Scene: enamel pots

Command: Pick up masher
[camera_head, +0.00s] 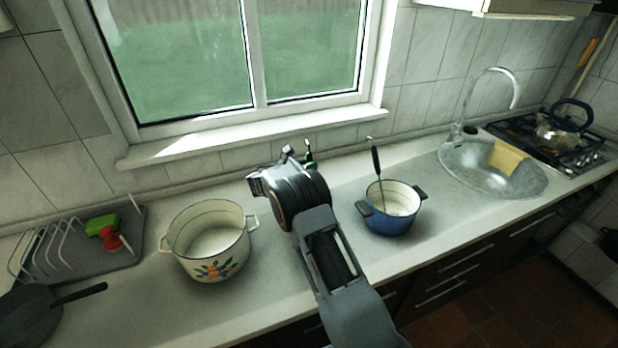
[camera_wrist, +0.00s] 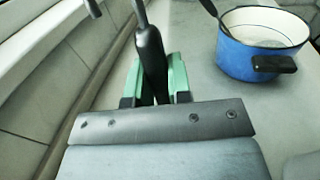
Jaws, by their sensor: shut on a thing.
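My gripper (camera_wrist: 157,85) has green fingers shut on a black handle (camera_wrist: 149,48), which I take to be the masher's. The handle stands between the fingers and runs up out of the top of the wrist view. The masher's head is not clearly seen. In the head view my gripper (camera_head: 307,155) is over the back of the counter, between the two pots, and my arm hides most of what it holds.
A cream flowered pot (camera_head: 212,268) stands left and a blue pot (camera_head: 390,219) right, with a black-handled utensil (camera_head: 376,161) in it. A dish rack (camera_head: 55,250) and a dark pan (camera_head: 25,318) are far left. The sink (camera_head: 470,182) is right. The window wall is close behind.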

